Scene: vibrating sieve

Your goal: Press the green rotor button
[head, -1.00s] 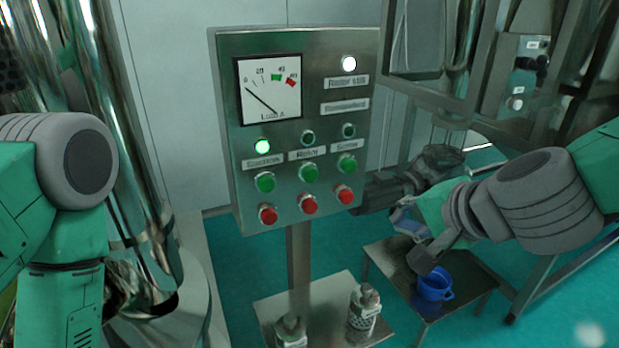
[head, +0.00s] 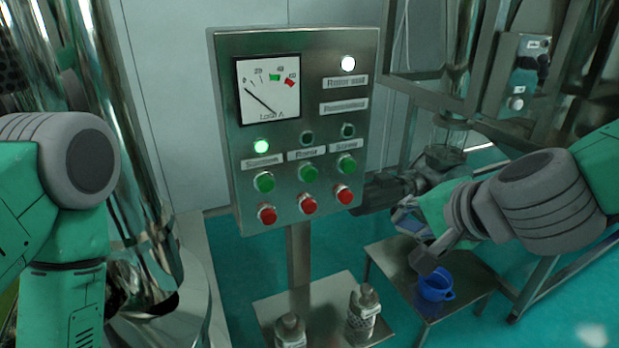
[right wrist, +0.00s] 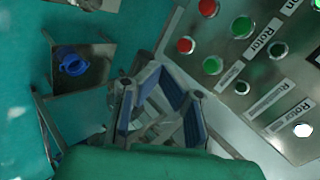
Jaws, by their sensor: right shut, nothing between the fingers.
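The green rotor button (head: 309,173) is the middle green button on the upright metal control panel (head: 228,130). A dark indicator and the Rotor label are above it, a red button below. It also shows in the right wrist view (right wrist: 242,27), unobstructed. My right gripper (head: 404,214) is right of and below the panel, apart from the button and partly hidden by my wrist. In the right wrist view, the gripper (right wrist: 160,78) has blue-padded fingers, is shut and holds nothing. My left arm is at the left edge; its gripper is out of view.
Green suction (head: 264,181) and screw (head: 346,166) buttons flank the rotor button, with red buttons (head: 308,204) beneath. The suction indicator (head: 261,146) and Rotor still lamp (head: 348,63) are lit. A blue cup (head: 435,288) stands on a low table (head: 478,293) at right.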

